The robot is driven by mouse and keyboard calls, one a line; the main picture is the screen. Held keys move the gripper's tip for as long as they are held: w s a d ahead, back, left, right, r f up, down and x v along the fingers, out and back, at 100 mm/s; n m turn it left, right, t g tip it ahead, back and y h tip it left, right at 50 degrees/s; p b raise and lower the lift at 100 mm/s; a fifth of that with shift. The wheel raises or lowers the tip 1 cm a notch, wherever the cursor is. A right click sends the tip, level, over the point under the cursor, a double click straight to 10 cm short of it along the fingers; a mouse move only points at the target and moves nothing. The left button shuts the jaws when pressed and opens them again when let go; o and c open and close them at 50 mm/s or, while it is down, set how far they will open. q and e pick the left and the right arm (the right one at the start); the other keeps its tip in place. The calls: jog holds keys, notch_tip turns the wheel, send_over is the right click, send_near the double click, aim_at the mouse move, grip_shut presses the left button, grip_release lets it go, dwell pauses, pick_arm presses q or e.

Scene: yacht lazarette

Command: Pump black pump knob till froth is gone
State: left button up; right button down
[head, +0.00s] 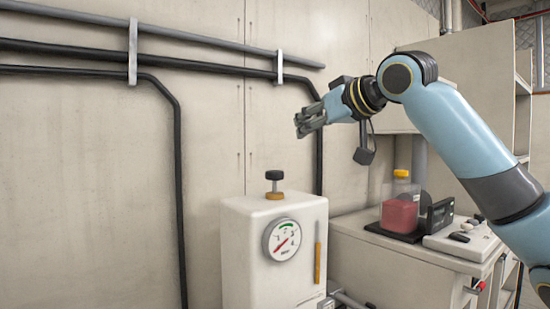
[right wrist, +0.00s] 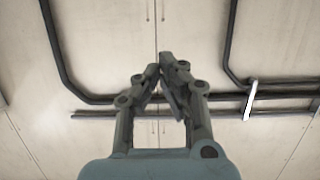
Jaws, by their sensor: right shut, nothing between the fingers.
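The black pump knob (head: 274,175) stands on an orange-brown collar on top of a white pump housing (head: 240,250). The housing's front carries a round gauge (head: 282,240) with a green arc and a red needle, and a vertical orange strip. A clear container with red liquid (head: 400,212) and a yellow cap stands on the counter at right. I cannot make out froth in it. My right gripper (head: 309,121) is above and a little right of the knob, apart from it, shut and empty. In the right wrist view its fingers (right wrist: 160,72) meet in front of the wall. My left gripper is out of view.
Grey and black pipes (head: 230,64) run along the wall, held by brackets. The counter (head: 385,255) at right holds a black stand, a small dark display (head: 440,214) and a pale panel with small items. The air around the knob is clear.

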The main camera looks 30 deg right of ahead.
jog(key=p, duration=0.1)
send_over(279, 172)
jog(key=f, duration=0.2)
jog(key=shift+s+f, duration=0.2)
jog(key=shift+f, duration=0.1)
jog(key=f, duration=0.3)
jog(key=shift+w+f, duration=0.15)
jog(key=shift+w, duration=0.2)
jog(key=shift+f, duration=0.5)
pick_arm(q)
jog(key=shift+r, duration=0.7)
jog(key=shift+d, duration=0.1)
